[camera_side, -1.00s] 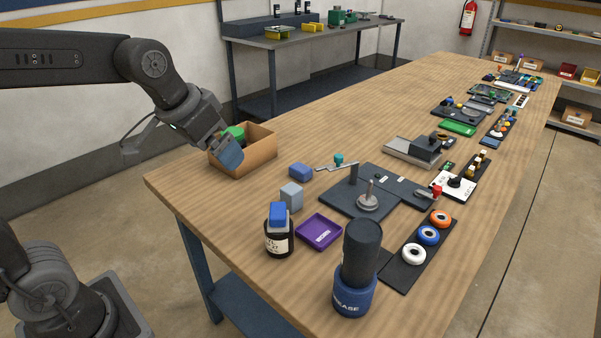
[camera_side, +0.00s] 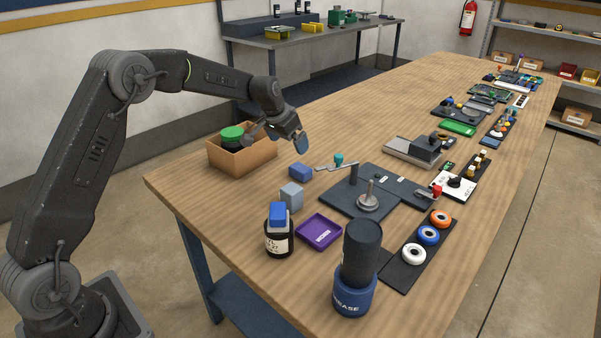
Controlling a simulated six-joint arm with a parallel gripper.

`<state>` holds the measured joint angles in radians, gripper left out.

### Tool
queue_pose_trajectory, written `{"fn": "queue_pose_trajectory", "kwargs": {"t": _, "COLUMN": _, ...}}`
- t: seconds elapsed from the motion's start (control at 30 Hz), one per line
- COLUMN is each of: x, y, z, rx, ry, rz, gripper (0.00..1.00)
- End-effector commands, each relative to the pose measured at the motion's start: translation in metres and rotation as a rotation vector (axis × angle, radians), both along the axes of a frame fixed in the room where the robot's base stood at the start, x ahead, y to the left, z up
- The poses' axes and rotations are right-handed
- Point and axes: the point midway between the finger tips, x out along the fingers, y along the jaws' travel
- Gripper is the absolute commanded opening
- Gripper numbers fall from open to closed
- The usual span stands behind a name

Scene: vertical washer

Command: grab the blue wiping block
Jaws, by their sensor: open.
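A blue block (camera_side: 300,171) lies flat on the table, right of the cardboard box; it looks like the wiping block. My gripper (camera_side: 300,143) is above it and slightly behind, apart from it, with blue-grey fingers pointing down. The gripper is open, and I see nothing held in it. A paler grey-blue block (camera_side: 291,196) stands just in front of the blue block. Another bright blue piece (camera_side: 278,212) sits on top of a dark labelled bottle (camera_side: 279,241).
The cardboard box (camera_side: 243,159) holds a green-lidded jar (camera_side: 232,134). A purple tray (camera_side: 318,232) and a dark cylinder in a blue grease base (camera_side: 354,292) are nearer the front.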

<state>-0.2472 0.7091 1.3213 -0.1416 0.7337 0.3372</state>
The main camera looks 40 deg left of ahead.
Motion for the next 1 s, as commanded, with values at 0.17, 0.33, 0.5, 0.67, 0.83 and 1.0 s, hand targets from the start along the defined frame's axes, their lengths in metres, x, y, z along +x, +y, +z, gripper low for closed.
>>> {"fn": "queue_pose_trajectory", "kwargs": {"t": 0.17, "x": 0.013, "y": -0.001, "z": -0.035, "rx": -0.002, "ry": 0.004, "rz": -0.001, "gripper": 0.99}}
{"fn": "queue_pose_trajectory", "kwargs": {"t": 0.33, "x": 0.023, "y": -0.001, "z": -0.059, "rx": -0.001, "ry": 0.003, "rz": 0.0, "gripper": 0.99}}
{"fn": "queue_pose_trajectory", "kwargs": {"t": 0.5, "x": 0.027, "y": -0.001, "z": -0.068, "rx": -0.001, "ry": 0.0, "rz": 0.0, "gripper": 0.99}}
{"fn": "queue_pose_trajectory", "kwargs": {"t": 0.67, "x": 0.034, "y": -0.003, "z": -0.086, "rx": -0.001, "ry": 0.003, "rz": 0.0, "gripper": 0.99}}
{"fn": "queue_pose_trajectory", "kwargs": {"t": 0.83, "x": 0.043, "y": -0.004, "z": -0.108, "rx": -0.001, "ry": 0.0, "rz": -0.002, "gripper": 0.99}}
{"fn": "queue_pose_trajectory", "kwargs": {"t": 1.0, "x": 0.047, "y": -0.004, "z": -0.115, "rx": -0.001, "ry": -0.002, "rz": -0.002, "gripper": 0.99}}
